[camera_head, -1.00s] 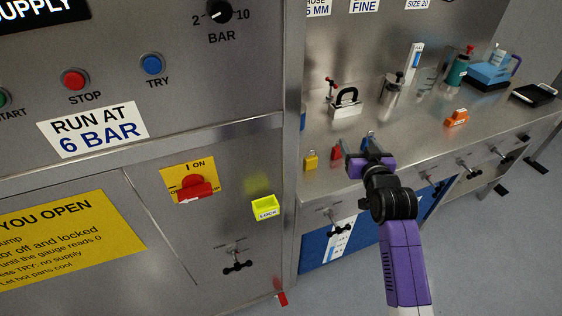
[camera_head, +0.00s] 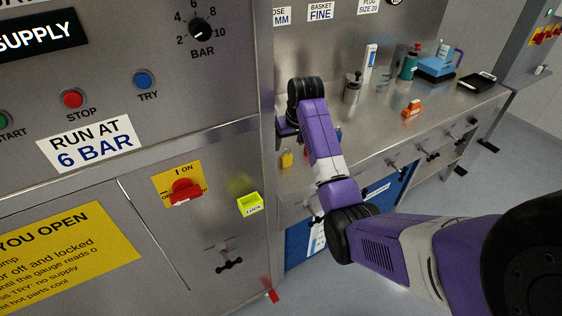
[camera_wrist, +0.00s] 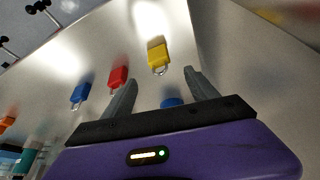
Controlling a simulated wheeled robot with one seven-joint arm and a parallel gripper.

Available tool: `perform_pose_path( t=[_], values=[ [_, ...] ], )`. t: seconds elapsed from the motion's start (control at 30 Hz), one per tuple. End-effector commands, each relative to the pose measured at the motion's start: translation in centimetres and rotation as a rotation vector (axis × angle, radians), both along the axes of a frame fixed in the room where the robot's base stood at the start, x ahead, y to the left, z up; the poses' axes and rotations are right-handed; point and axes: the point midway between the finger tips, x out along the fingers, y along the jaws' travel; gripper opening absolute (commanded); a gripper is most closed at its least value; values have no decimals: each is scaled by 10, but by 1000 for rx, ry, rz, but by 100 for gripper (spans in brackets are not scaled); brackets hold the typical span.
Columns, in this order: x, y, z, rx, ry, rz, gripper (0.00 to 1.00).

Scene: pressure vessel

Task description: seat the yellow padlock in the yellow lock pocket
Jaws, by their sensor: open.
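The yellow padlock (camera_head: 286,159) stands on the steel bench near its left end, close to the cabinet side. In the wrist view the yellow padlock (camera_wrist: 158,56) lies ahead of my gripper (camera_wrist: 160,90), beyond and between the open finger tips, its shackle toward me. My gripper is open and empty; in the head view my wrist and arm hide its fingers. The yellow lock pocket (camera_head: 250,204), labelled LOCK, is on the cabinet front, to the right of the red rotary switch (camera_head: 184,190). No padlock shows in the pocket.
A red padlock (camera_wrist: 118,77) and a blue padlock (camera_wrist: 80,95) stand left of the yellow one in the wrist view. Another blue object (camera_wrist: 172,102) shows between my fingers. An orange padlock (camera_head: 411,108) is farther along the bench. The cabinet's edge borders the bench at left.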

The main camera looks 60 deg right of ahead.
Motion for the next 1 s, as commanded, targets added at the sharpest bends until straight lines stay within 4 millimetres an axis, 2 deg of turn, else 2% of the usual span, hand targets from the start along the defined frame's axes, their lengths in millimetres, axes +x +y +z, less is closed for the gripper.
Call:
perform_pose_path(
  t=[0.27,0.53,0.87,1.0],
  values=[
    [7,-7,-25,1,0,-1,67],
    [18,-14,-59,-1,0,0,67],
    [20,-16,-66,-3,-2,0,67],
    [20,-16,-66,-3,-2,0,44]
  ],
)
